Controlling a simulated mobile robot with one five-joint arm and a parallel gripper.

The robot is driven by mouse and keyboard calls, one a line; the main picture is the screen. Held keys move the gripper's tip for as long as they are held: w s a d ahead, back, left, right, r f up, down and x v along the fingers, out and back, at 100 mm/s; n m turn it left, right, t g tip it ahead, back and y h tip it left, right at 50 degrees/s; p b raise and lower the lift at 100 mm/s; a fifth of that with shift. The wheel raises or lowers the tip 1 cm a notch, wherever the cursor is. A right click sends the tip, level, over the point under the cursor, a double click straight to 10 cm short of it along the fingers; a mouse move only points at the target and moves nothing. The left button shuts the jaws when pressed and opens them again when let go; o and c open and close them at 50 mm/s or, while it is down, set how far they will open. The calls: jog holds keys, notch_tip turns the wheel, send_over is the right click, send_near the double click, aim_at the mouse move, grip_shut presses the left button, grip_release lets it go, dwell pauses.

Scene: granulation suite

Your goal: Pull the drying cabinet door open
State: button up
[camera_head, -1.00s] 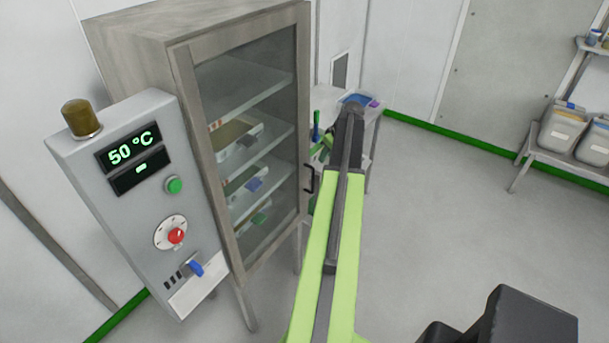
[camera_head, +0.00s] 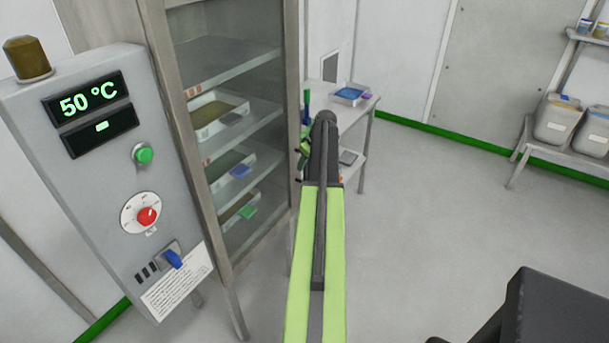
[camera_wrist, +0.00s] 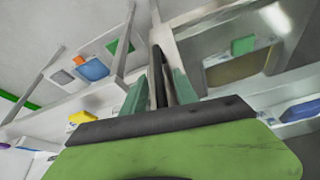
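The drying cabinet (camera_head: 167,90) stands at the left in the head view, grey with a glazed door (camera_head: 222,60). The door looks closed, and trays show on shelves behind its glass. My gripper (camera_head: 303,150) is at the door's right edge, mostly hidden behind my arm, which also hides the handle there. In the wrist view, the two teal fingers of my gripper (camera_wrist: 158,90) stand apart on either side of the dark door handle (camera_wrist: 157,70). Narrow gaps seem to show beside the handle, so the fingers look open around it.
A control panel (camera_head: 80,190) reading 50 °C projects at the cabinet's left. A small side table (camera_head: 363,104) with a blue tray (camera_head: 350,92) stands just beyond my gripper. A rack (camera_head: 525,150) with bins (camera_head: 557,120) is at the far right. The floor (camera_head: 430,220) between is clear.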

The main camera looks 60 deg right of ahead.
jog(key=shift+w+f, duration=0.2)
jog(key=shift+f, duration=0.25)
jog(key=shift+r, duration=0.1)
jog(key=shift+c, duration=0.2)
grip_shut()
dwell(0.9)
